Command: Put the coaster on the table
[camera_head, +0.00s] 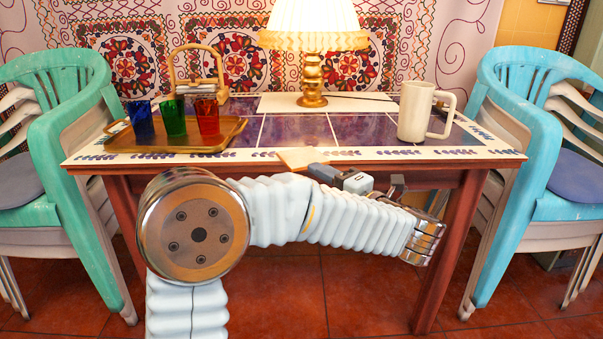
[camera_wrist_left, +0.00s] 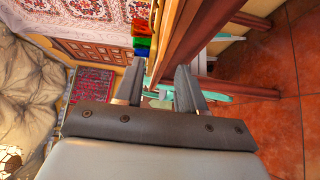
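The coaster appears to be the thin tan square (camera_head: 301,158) at the front edge of the table (camera_head: 390,154), partly over the rim. My left gripper (camera_head: 324,172) is just below and to the right of it, at the table's front edge, pointing left. In the left wrist view my left gripper (camera_wrist_left: 160,66) has its two fingers spread apart, with nothing seen held between them. The coaster cannot be made out in that view. My right gripper is not in view.
A brown tray (camera_head: 222,144) holds blue (camera_head: 140,117), green (camera_head: 173,118) and red (camera_head: 207,117) glasses. A lamp (camera_head: 312,80) stands behind, a white mug (camera_head: 415,112) at right. Stacked chairs (camera_head: 75,150) (camera_head: 530,130) flank the table. The table's front middle is clear.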

